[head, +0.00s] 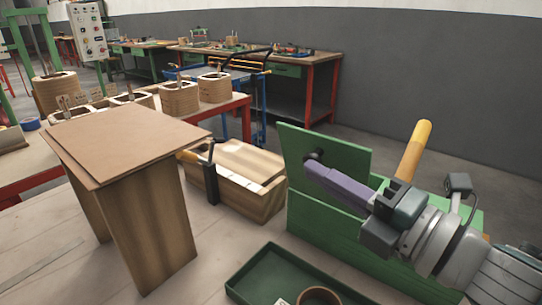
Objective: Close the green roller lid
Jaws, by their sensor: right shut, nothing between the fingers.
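A wooden handle (413,152) sticks up behind the gripper. My left gripper is out of view.
A brown table (115,135) stands at the left. A wooden box (245,205) with a dark clamp-like tool (210,182) lies between it and the unit. A green tray (262,268) lies in front. Workbenches with wound coils (180,97) stand behind.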

